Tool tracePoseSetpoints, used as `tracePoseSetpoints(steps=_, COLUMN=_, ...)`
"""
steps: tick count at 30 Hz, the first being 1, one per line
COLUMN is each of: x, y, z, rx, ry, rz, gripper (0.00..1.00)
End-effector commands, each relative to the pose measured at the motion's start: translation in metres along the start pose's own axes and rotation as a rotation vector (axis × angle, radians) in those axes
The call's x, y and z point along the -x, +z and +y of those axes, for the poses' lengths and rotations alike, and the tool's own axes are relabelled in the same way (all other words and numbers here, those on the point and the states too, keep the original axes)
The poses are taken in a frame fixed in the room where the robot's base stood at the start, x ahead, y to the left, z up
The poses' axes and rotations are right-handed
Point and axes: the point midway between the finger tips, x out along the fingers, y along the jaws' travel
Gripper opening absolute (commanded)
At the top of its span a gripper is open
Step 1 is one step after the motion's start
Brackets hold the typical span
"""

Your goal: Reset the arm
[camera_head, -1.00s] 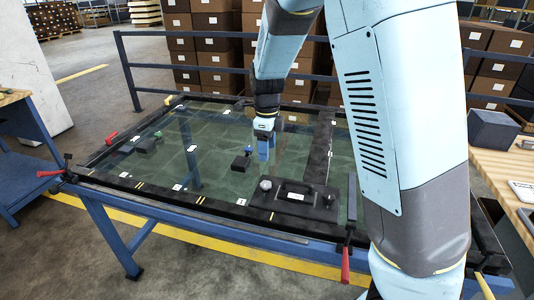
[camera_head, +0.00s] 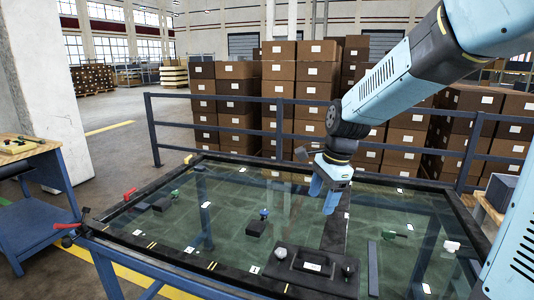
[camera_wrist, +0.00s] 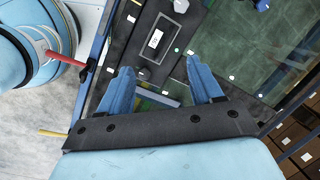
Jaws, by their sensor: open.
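My gripper (camera_head: 328,196) has blue fingers and hangs above the right part of the glass-topped table, with nothing between the fingers. In the wrist view my gripper (camera_wrist: 160,82) shows its two blue fingers spread apart and empty. The plate also shows in the wrist view (camera_wrist: 140,60). My blue arm reaches in from the upper right of the head view.
The glass table (camera_head: 220,222) has a dark frame. Small black blocks (camera_head: 256,229) and white tags lie on it. A red-handled clamp (camera_head: 68,226) is at its left corner. A blue railing (camera_head: 215,123) and stacked boxes (camera_head: 300,90) stand behind. A workbench (camera_head: 30,150) is left.

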Motion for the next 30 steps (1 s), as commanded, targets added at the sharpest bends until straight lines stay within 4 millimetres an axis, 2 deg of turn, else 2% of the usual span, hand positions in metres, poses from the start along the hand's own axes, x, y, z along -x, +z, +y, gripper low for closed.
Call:
tracePoseSetpoints(steps=1, x=0.012, y=-0.004, z=0.010, rx=0.055, ry=-0.024, rz=-0.001, gripper=0.65)
tracePoseSetpoints(steps=6, x=0.043, y=-0.012, z=0.041, rx=0.284, ry=-0.086, rz=0.022, gripper=0.65)
tracePoseSetpoints(steps=15, x=0.087, y=-0.018, z=0.102, rx=0.688, ry=-0.161, rz=0.146, gripper=0.65)
tracePoseSetpoints(steps=24, x=0.113, y=-0.015, z=0.160, rx=1.062, ry=-0.143, rz=0.344, gripper=0.65)
tracePoseSetpoints(steps=30, x=0.118, y=-0.012, z=0.181, rx=1.206, ry=-0.099, rz=0.430, gripper=0.65)
